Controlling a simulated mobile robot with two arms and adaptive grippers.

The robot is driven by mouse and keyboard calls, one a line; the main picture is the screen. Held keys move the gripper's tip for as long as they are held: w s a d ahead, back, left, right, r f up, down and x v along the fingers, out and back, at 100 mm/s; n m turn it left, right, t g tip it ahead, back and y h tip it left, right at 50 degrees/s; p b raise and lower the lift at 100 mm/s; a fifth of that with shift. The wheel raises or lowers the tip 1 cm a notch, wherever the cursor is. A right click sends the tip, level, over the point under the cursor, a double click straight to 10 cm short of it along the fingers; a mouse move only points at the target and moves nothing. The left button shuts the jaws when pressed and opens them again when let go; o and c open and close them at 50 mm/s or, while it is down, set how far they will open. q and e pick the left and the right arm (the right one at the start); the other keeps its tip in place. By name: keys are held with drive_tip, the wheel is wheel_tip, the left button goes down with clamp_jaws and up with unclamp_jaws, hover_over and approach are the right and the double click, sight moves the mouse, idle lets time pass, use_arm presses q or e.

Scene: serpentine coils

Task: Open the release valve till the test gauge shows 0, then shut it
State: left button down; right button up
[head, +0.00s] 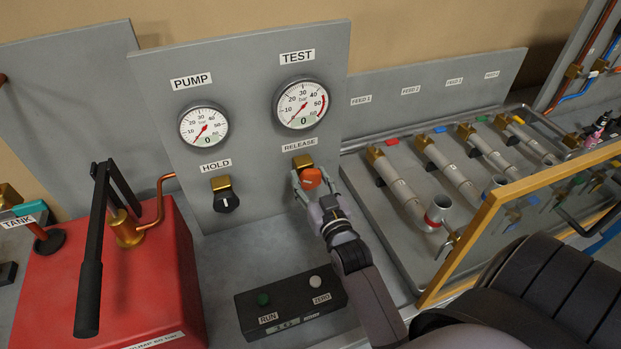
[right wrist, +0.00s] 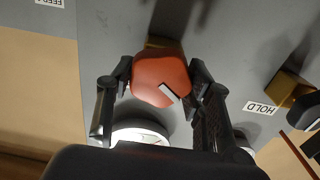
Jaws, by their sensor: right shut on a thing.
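The release valve has an orange-red knob (head: 310,178) on a brass body, under the RELEASE label on the grey panel. My right gripper (head: 307,186) is shut on this knob. In the right wrist view the knob (right wrist: 160,80) sits between both fingers, with its white mark slanted. The test gauge (head: 303,104) is above the valve; its needle points to the lower left and its green readout shows 0. My left gripper is not in view.
The pump gauge (head: 203,125) also reads 0. Below it is the black hold knob (head: 226,201). A control box (head: 290,303) with RUN and ZERO buttons lies in front. The red pump tank (head: 140,275) stands left; feed pipes (head: 405,190) and an orange-framed pane (head: 490,215) are right.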

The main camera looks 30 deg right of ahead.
drive_tip(key=m+p, duration=0.1)
drive_tip(key=m, duration=0.4)
drive_tip(key=shift+d+r+p, duration=0.1)
drive_tip(key=shift+r+p, duration=0.05)
drive_tip(key=shift+p, duration=0.2)
drive_tip(key=m, duration=0.3)
drive_tip(key=shift+m+p, duration=0.3)
drive_tip(key=shift+m, duration=1.1)
drive_tip(key=o, duration=1.1)
drive_tip(key=shift+s+d, duration=0.1)
drive_tip(key=shift+o, duration=0.2)
drive_tip(key=shift+s+f, duration=0.2)
drive_tip(key=v, duration=1.1)
drive_tip(key=shift+s+a, duration=0.25)
